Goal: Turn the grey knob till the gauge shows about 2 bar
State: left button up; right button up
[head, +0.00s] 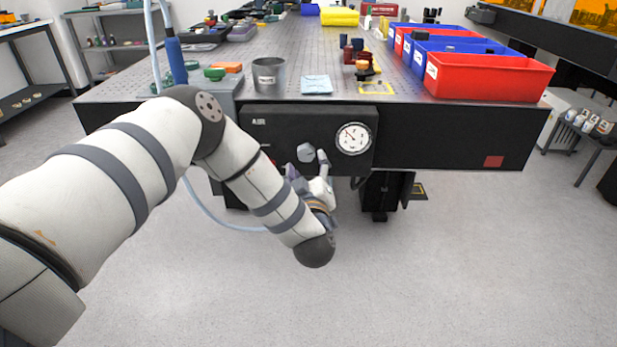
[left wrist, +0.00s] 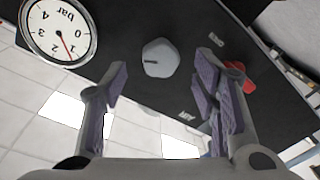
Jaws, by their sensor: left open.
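The grey knob (head: 306,152) sits on the front of a black panel (head: 285,119) under the table edge. In the left wrist view the knob (left wrist: 160,58) has a dark mark on its face. The round white gauge (head: 353,139) is right of it; in the left wrist view the gauge (left wrist: 60,28) appears rotated, its red needle near the 1. My left gripper (head: 308,165) is just below and in front of the knob. In the left wrist view its purple-padded fingers (left wrist: 161,78) are open, with the knob seen between and beyond the tips, apparently not touched. My right gripper is out of view.
A red part (left wrist: 236,76) on the panel is partly behind a finger. The tabletop above holds a metal cup (head: 268,75), a blue note (head: 316,85) and red bins (head: 485,78). A pale hose (head: 222,222) hangs at left. The floor in front is clear.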

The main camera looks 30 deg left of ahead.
pick_arm(q)
jog(key=v, duration=0.8)
jog(key=shift+s, duration=0.1)
jog(key=s+d+f+m+g+h+p, duration=0.1)
jog(key=s+d+f+m+g+h, duration=0.25)
jog(key=s+d+f+h, duration=0.35)
jog(key=s+d+f+m+g+h+p, duration=0.1)
jog(key=s+d+f+m+g+h, duration=0.15)
jog(key=s+f+m, duration=0.5)
jog(key=s+a+f+m+g, duration=0.1)
jog(key=s+g, duration=0.4)
jog(key=s, duration=0.9)
jog(key=s+a+f+m+g+h, duration=0.1)
jog(key=s+f+g, duration=0.2)
jog(key=s, duration=1.2)
jog(key=g, duration=0.3)
jog(key=shift+s+a+m+p, duration=0.15)
jog(key=shift+a+m+p, duration=0.05)
jog(key=shift+m+p, duration=0.2)
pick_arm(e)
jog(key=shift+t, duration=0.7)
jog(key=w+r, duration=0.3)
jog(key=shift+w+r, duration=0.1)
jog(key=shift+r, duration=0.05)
